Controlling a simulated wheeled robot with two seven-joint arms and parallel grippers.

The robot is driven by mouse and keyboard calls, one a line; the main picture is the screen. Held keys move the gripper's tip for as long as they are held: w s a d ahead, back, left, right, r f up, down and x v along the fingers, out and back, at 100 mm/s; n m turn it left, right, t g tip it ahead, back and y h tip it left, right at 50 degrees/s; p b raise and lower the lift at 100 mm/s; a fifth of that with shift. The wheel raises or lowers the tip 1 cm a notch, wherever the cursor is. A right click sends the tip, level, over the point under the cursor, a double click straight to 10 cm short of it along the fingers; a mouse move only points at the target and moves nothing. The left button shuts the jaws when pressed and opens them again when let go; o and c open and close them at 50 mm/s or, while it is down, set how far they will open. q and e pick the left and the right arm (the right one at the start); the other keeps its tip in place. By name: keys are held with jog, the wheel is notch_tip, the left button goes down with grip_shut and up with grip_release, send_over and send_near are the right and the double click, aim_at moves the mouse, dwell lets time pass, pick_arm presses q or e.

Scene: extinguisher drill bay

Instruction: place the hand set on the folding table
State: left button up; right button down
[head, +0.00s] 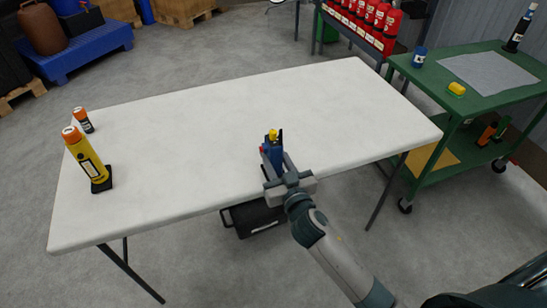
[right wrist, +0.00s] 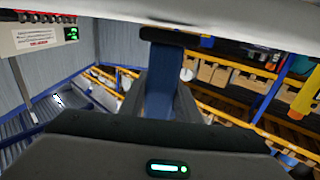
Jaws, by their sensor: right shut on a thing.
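The hand set (head: 273,150) is a small blue upright thing with a yellow top and a black stub, in the middle of the head view. My right gripper (head: 276,165) is shut on it, at the near edge of the white folding table (head: 200,125). The hand set shows against the tabletop; whether its base touches it cannot be told, as the gripper hides its lower part. In the right wrist view the blue body (right wrist: 160,88) stands between the dark fingers. My left gripper is not in view.
The tabletop's middle and right are clear. A green cart (head: 470,125) stands to the right. A black case (head: 253,218) lies below the near edge.

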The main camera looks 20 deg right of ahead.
notch_tip(320, 180, up, 4)
jog(key=shift+s+d+f, duration=0.1)
jog(key=shift+s+d, duration=0.05)
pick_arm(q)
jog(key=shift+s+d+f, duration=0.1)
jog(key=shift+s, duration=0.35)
pick_arm(e)
jog(key=s+d+r, duration=0.6)
jog(key=s+d, duration=0.1)
jog(key=s, duration=0.1)
jog(key=shift+s+d+r, duration=0.2)
jog(key=shift+s, duration=0.05)
send_near(278, 153)
jog(key=s+r, duration=0.4)
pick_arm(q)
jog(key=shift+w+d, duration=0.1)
pick_arm(e)
jog(key=shift+d+r+h, duration=0.2)
jog(key=shift+d+h, duration=0.1)
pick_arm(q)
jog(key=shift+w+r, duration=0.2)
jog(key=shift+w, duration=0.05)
